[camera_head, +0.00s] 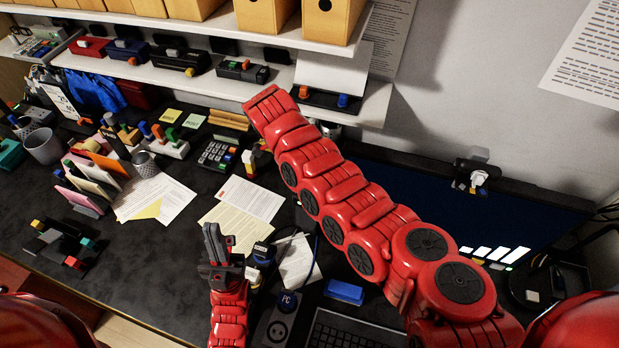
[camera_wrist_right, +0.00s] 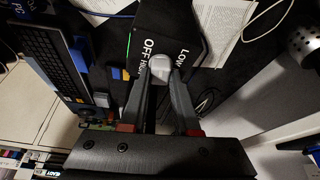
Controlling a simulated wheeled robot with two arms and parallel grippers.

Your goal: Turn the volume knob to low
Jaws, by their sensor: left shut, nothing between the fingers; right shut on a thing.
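The volume knob (camera_wrist_right: 160,66) is a small light-grey cap on a black panel (camera_wrist_right: 166,22) in the right wrist view. White lettering around it reads OFF, LOW and a partly covered word beside OFF. My right gripper (camera_wrist_right: 160,80) is shut on the knob, one finger on each side. I cannot tell which mark the knob points at. In the head view my right arm crosses the desk, but its gripper and the knob cannot be made out. My left gripper (camera_head: 216,243) is shut and empty, above the front of the desk.
A keyboard (camera_head: 350,333), a blue block (camera_head: 344,291) and a socket box (camera_head: 279,324) lie near the front. Papers (camera_head: 252,198) cover the middle. A monitor (camera_head: 470,225) stands at right. Shelves (camera_head: 215,85) with boxes and binders hang along the back.

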